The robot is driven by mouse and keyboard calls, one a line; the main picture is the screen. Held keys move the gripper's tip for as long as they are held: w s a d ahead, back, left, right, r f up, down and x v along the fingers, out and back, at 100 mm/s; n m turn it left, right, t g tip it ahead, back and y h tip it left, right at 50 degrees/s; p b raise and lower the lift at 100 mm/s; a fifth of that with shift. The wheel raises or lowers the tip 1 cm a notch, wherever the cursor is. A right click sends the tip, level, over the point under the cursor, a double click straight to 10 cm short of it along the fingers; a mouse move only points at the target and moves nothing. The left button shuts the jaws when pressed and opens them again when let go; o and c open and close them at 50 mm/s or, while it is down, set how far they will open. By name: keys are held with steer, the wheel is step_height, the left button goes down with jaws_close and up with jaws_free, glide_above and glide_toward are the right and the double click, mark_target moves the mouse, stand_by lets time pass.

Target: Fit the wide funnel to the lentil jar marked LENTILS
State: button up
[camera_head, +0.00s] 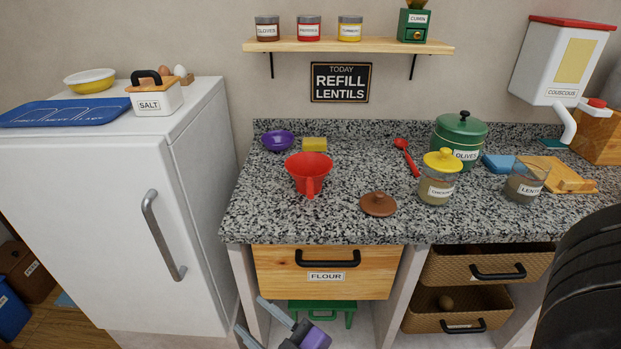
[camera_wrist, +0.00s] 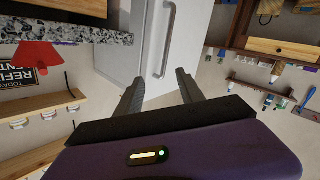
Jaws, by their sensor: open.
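The red wide funnel (camera_head: 309,168) stands on the speckled counter, left of centre, with its wide mouth up. It also shows at the upper left of the wrist view (camera_wrist: 36,54). The glass jar with a label reading "LENTI…" (camera_head: 525,184) stands at the right of the counter, with no lid on it; its label is partly cut off from view. A brown lid with a knob (camera_head: 378,204) lies on the counter between them. My gripper (camera_head: 250,314) is open and empty, low in front of the cabinet, below the counter edge. Its two fingers show apart in the wrist view (camera_wrist: 158,90).
A yellow-lidded jar (camera_head: 439,180), a green OLIVES pot (camera_head: 460,138) and a red spoon (camera_head: 405,154) stand or lie near the lentil jar. The counter's front left is clear. A white fridge (camera_head: 150,200) stands left.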

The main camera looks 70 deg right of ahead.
steer(key=w+d+r+g+h, duration=0.1)
steer(key=w+d+h, duration=0.2)
steer(key=w+d, duration=0.4)
steer(key=g+h+p, duration=0.2)
steer(key=g+h, duration=0.5)
glide_toward(310, 187)
steer(key=shift+n, duration=0.3)
steer(key=w, duration=0.3)
steer(key=w+f, duration=0.1)
steer(key=w, duration=0.2)
steer(key=shift+w+d+f, duration=0.15)
steer(key=shift+w+d, duration=0.05)
steer(key=shift+w, duration=0.2)
steer(key=s+d+g, duration=0.1)
steer(key=s+d+g+h, duration=0.1)
steer(key=g, duration=0.1)
steer(key=shift+s+r+h, duration=0.25)
steer(key=shift+s+h, duration=0.05)
steer(key=shift+s+d+g, duration=0.3)
steer(key=shift+d, duration=0.05)
steer(key=shift+x, duration=1.2)
steer(key=x, duration=0.1)
steer(key=p+x, duration=0.1)
steer(key=x, duration=0.3)
steer(key=shift+s+f+p, duration=0.15)
steer(key=shift+f+p, duration=0.15)
jaws_close()
